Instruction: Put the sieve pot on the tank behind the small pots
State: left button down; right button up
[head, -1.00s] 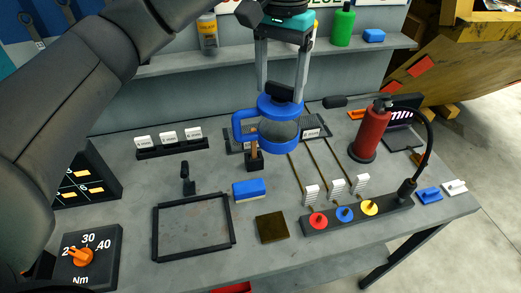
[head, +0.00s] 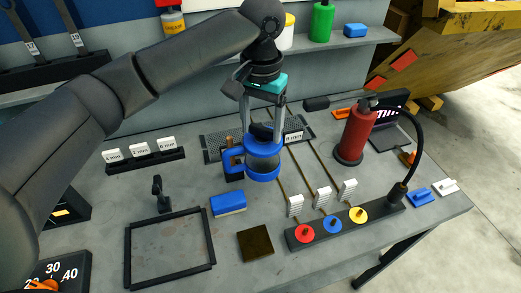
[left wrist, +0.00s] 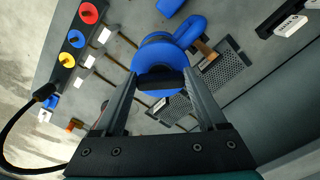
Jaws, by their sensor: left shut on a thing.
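A blue round pot with a side handle (head: 263,172), which I take for the sieve pot, has a blue upper and lower ring and a greyish middle. My left gripper (head: 263,131) is shut on a dark grip at its top. The pot also shows between the fingers in the left wrist view (left wrist: 158,58). In the head view it overlaps the front of a dark perforated tray (head: 215,146); whether it touches anything below, I cannot tell. I cannot clearly identify the tank or small pots. My right gripper is out of view.
White ribbed blocks (head: 322,196) and a strip with coloured knobs (head: 290,238) lie in front. A blue block (head: 228,203) and black frame (head: 130,250) lie front left.

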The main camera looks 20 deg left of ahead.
aim_at(261, 141)
pick_arm(q)
jog(key=shift+f, duration=3.45)
grip_release()
jog(key=shift+f, duration=0.15)
